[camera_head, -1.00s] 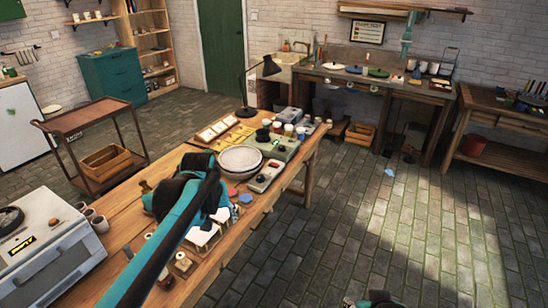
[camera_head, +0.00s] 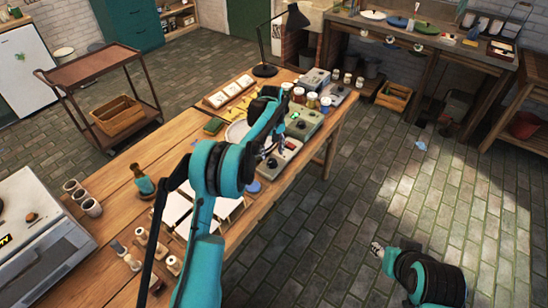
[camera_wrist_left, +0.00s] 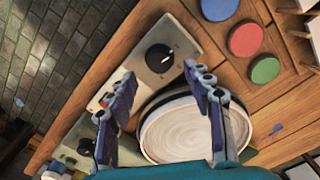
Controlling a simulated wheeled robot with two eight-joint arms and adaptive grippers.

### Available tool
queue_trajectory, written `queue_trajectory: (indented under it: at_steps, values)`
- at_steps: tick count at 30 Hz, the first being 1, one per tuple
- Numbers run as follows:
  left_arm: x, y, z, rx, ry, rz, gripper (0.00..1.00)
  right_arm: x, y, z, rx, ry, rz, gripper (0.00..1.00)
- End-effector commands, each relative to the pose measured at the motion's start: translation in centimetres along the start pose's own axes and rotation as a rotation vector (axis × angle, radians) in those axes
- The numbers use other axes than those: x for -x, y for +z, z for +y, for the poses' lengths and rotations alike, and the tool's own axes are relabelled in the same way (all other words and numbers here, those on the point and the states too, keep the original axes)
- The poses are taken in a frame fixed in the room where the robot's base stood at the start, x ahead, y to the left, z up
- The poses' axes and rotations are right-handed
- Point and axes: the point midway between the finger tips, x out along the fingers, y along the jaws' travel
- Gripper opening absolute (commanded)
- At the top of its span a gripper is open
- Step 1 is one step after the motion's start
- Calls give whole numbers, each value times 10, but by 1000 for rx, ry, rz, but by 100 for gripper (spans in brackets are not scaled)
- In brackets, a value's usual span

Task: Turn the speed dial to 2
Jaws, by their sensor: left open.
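The speed dial (camera_wrist_left: 160,58) is a black round knob with a white pointer line on a cream-grey control box (camera_wrist_left: 183,38). The marks around it are too small to read. The box also shows in the head view (camera_head: 290,146), partly covered by my left arm. My left gripper (camera_wrist_left: 162,88) is open, its two fingers spread on either side below the dial in the left wrist view, with nothing between them. In the head view the left gripper (camera_head: 268,148) is over the box's near side. My right gripper (camera_head: 378,248) is low over the floor, its fingers unclear.
A round pale wheel (camera_wrist_left: 190,132) lies just beside the box, below the left fingers. Red (camera_wrist_left: 246,39), green (camera_wrist_left: 265,69) and blue discs lie on the wooden table. A green-lit box (camera_head: 302,120) and several jars stand behind.

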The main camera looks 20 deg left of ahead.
Motion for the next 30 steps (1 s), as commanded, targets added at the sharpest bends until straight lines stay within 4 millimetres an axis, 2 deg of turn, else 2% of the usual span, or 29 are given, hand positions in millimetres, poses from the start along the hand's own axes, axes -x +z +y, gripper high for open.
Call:
queue_trajectory:
  at_steps: [1,7,12,19,24,25,30]
  values:
    - [-13,0,0,0,0,0,51,-5,4,0,0,0,0,40]
    - [-40,0,0,-1,1,1,51,-13,9,0,0,0,0,40]
    - [-47,0,0,-1,1,1,51,-14,10,0,0,0,0,40]
    - [-47,0,0,-1,1,1,51,-14,10,0,0,0,0,40]
    - [-47,0,0,-1,1,1,6,-14,10,0,0,0,0,40]
    - [-47,0,0,-1,1,1,1,-14,10,0,0,0,0,40]
    - [-47,0,0,-3,1,1,1,-14,10,0,0,0,0,40]
